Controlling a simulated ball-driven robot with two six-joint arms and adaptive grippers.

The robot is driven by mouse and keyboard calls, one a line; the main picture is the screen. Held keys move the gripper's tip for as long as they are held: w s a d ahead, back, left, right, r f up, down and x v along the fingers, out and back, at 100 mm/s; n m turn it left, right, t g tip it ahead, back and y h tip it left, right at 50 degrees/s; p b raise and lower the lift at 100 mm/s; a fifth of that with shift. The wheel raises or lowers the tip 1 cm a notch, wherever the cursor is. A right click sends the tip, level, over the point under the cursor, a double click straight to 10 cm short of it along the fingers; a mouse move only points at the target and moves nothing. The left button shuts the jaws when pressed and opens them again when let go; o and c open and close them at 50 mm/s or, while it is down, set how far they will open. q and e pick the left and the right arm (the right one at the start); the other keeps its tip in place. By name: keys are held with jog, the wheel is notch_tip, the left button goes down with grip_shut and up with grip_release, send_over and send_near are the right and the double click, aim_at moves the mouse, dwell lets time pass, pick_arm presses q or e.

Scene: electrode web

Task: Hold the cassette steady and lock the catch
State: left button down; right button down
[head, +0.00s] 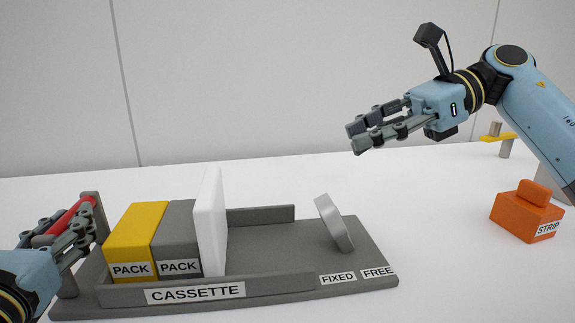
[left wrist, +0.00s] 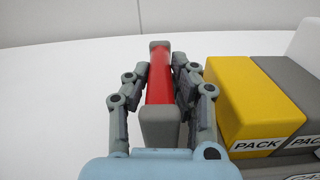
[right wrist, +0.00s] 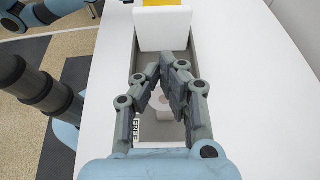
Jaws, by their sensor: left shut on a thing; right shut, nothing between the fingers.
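The grey cassette (head: 195,293) lies on the white table and holds a yellow pack (head: 137,235), a grey pack (head: 180,235) and an upright white plate (head: 211,225). Its catch, a light grey tilted bar (head: 333,222), stands at the right end behind the FIXED and FREE labels, top leaning left. My left gripper (head: 72,228) is shut on the red handle (left wrist: 159,80) at the cassette's left end. My right gripper (head: 357,138) is shut and empty, above and apart from the catch. In the right wrist view its fingers partly hide the catch.
An orange block (head: 525,215) labelled STRIP sits on the table to the right. A yellow and grey item (head: 498,138) stands behind it, near my right arm. The cassette floor between white plate and catch is bare. The table behind the cassette is clear.

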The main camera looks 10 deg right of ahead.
aim_at(334, 224)
jog(key=d+f+m, duration=0.3)
jog(key=d+m, duration=0.8)
jog(key=m, duration=0.7)
jog(key=shift+h, duration=0.3)
jog(key=x, duration=1.4)
jog(key=shift+f, duration=0.1)
jog(key=shift+d, duration=0.1)
jog(key=shift+a+f, duration=0.2)
jog(key=shift+a, duration=0.8)
